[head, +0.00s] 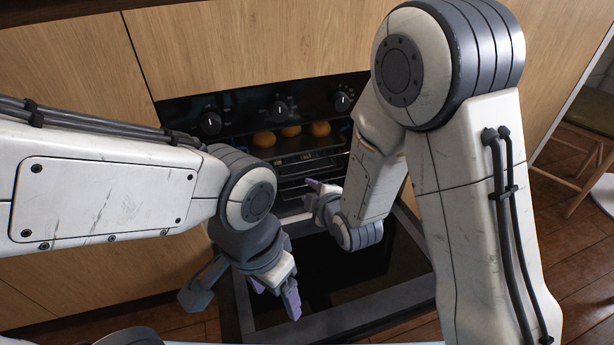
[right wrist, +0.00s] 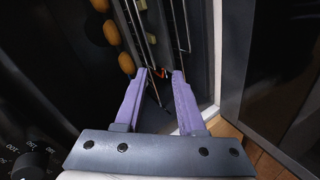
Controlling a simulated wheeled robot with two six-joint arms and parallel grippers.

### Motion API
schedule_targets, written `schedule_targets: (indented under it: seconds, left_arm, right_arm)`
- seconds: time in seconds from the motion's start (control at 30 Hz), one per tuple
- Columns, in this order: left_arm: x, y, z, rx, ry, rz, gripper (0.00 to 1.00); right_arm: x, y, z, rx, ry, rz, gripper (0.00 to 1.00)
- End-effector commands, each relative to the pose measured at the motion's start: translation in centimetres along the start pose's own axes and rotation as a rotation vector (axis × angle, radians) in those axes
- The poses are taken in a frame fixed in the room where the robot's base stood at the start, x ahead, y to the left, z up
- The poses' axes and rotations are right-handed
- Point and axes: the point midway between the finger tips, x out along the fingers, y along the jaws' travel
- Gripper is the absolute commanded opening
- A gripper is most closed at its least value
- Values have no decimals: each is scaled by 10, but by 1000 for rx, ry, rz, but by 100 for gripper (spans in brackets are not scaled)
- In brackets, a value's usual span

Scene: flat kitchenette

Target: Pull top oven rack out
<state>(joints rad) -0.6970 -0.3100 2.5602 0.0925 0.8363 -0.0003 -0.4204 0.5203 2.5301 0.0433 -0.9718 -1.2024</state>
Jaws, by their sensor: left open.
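The oven (head: 270,110) has its door down. The top oven rack (head: 325,152) is a dark wire rack inside the cavity, with several brown buns (head: 291,131) at its level. It also shows in the right wrist view (right wrist: 140,45), running up and away from the gripper. My right gripper (head: 314,192) is in front of the oven opening. In the right wrist view its purple fingers (right wrist: 162,74) are apart, with rack wires just beyond the tips; I cannot tell whether they touch. My left gripper (head: 275,291) is open and empty above the lowered door.
The lowered oven door (head: 390,300) lies below both grippers. Control knobs (head: 280,110) line the panel above the cavity. Wooden cabinet fronts (head: 230,45) surround the oven. A stool (head: 580,145) stands at the far right.

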Motion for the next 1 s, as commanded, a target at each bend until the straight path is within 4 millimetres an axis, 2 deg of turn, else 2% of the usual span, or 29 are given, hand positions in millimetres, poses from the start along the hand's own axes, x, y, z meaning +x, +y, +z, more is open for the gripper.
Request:
schedule_targets:
  seconds: [0.03,0.1,0.3,0.43,0.53,0.8,1.0]
  left_arm:
    - [12,-1,1,0,0,0,75]
    - [19,-1,1,0,0,0,75]
    - [28,-2,1,0,0,0,75]
    - [30,-2,2,0,0,0,75]
    - [35,-2,2,0,0,0,75]
    - [55,-4,3,0,0,0,75]
    - [66,-5,3,0,0,0,75]
  right_arm:
    - [13,-9,13,-64,2,53,39]
    - [20,-8,21,-155,7,135,39]
    - [26,-4,34,-316,1,286,39]
    - [30,-1,36,-347,-3,319,39]
    - [41,3,36,-350,-3,325,39]
    - [90,17,34,-348,-3,324,39]
    - [116,27,32,-348,-3,322,39]
